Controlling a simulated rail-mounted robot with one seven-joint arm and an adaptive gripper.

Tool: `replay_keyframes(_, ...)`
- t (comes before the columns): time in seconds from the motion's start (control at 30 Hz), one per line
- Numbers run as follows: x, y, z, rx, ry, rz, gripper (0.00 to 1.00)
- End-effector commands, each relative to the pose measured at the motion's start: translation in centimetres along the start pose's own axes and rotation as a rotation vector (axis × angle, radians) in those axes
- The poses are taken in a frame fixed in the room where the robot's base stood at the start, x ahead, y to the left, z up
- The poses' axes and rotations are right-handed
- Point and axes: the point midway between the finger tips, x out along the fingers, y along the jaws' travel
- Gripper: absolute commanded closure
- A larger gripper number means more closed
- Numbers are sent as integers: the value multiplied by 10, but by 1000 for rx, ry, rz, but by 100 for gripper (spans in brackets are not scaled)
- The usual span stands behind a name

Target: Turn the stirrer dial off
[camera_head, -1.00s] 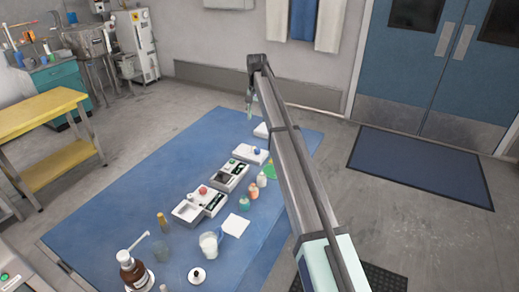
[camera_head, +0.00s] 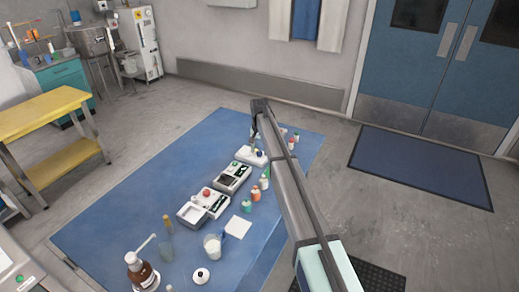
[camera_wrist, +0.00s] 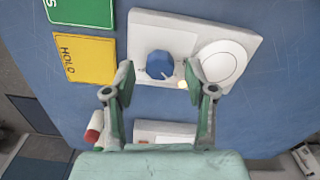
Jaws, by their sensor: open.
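The stirrer (camera_wrist: 146,24) is a flat white box with a round white plate (camera_wrist: 222,64) and a blue dial (camera_wrist: 160,64). The dial has a small pale mark near its lower edge, and a small yellowish spot shows beside it on the box. The stirrer also stands on the blue table in the head view (camera_head: 243,157). My gripper (camera_wrist: 159,76) is open, with its fingertips apart on the left and right of the dial. I cannot tell whether they touch it or how high above the box they are. In the head view my gripper (camera_head: 254,146) hangs over the stirrer.
Yellow (camera_wrist: 84,58) and green (camera_wrist: 82,10) cards lie left of the stirrer. White devices (camera_head: 233,178), small bottles (camera_head: 255,193), a beaker (camera_head: 213,246) and a brown bottle (camera_head: 141,273) stand on the table (camera_head: 120,210). The table's left part is clear.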

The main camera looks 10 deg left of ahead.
Motion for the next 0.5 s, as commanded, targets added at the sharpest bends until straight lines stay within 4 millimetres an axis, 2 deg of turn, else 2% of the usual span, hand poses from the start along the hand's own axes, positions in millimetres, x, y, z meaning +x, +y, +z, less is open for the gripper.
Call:
replay_keyframes(0.37, 6, 0, 0, 0, 0, 0, 44)
replay_keyframes(0.4, 6, 0, 0, 0, 0, 0, 48)
replay_keyframes(0.47, 6, 0, 0, 0, 0, 0, 69)
replay_keyframes(0.5, 6, 0, 0, 0, 0, 0, 83)
